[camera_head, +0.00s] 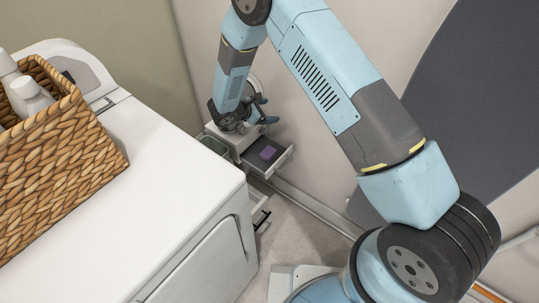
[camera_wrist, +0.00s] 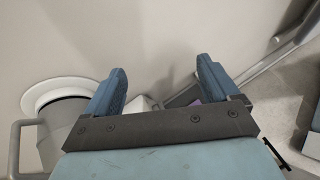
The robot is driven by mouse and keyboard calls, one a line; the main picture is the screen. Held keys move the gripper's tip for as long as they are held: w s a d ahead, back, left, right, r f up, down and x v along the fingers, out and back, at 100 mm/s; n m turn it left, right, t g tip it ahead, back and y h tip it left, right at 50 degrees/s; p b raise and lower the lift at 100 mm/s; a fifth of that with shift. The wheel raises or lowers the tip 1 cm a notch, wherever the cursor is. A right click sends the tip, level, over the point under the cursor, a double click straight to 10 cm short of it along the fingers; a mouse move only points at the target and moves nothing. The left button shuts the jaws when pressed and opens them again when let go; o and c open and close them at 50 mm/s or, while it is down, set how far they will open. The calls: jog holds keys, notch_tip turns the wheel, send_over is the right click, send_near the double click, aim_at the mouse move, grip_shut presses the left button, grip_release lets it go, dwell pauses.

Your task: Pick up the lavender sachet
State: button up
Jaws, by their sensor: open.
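The lavender sachet (camera_head: 268,153) is a small purple block lying in an open drawer (camera_head: 284,162) with a white front and a dark inside. In the wrist view only a thin purple sliver (camera_wrist: 195,102) shows between the fingers, above the gripper's dark bar, and the rest is hidden. My gripper (camera_head: 263,108) is above and behind the drawer in the head view, close to the wall, and apart from the sachet. In the wrist view its two blue fingers (camera_wrist: 162,80) are spread wide with nothing held between them.
A white machine (camera_head: 150,170) with a woven basket (camera_head: 60,130) of white bottles on top stands at left. The wall is close behind my gripper. In the wrist view a round white flange with a grey pipe (camera_wrist: 70,112) is at left. Bare floor (camera_head: 300,235) lies before the drawer.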

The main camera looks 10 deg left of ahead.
notch_tip(320, 180, down, 11)
jog(key=s+a+n+t, duration=0.2)
jog(key=a+n, duration=0.1)
jog(key=n+t+y, duration=0.1)
jog(key=n+y, duration=0.1)
jog(key=n, duration=0.2)
send_near(266, 154)
jog(key=x, duration=0.2)
jog(key=shift+w+d+f, duration=0.15)
jog(key=shift+d, duration=0.15)
jog(key=shift+w+d+f, duration=0.3)
jog(key=shift+w+f, duration=0.05)
jog(key=shift+w, duration=0.05)
jog(key=shift+x, duration=3.15)
jog(key=shift+a, duration=0.15)
jog(key=shift+c, duration=0.4)
jog(key=c, duration=1)
jog(key=shift+o, duration=0.2)
jog(key=shift+r, duration=0.15)
